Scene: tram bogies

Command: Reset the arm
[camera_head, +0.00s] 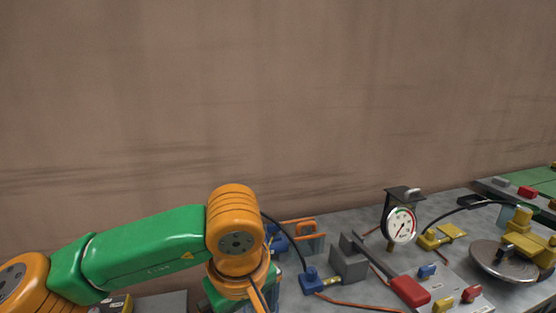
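My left arm, green with orange joints, comes in from the left and bends down at its orange joint (236,240). The part beyond that joint runs off the bottom edge, and I do not see the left gripper's fingers. My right arm and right gripper are not in the picture.
A grey bench (330,296) runs along a brown wall (270,90). On it stand a round dial gauge (401,225), a lever with a red handle (409,290), a blue connector (311,281), a metal disc (503,262) and yellow parts (530,243). Cables cross the bench.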

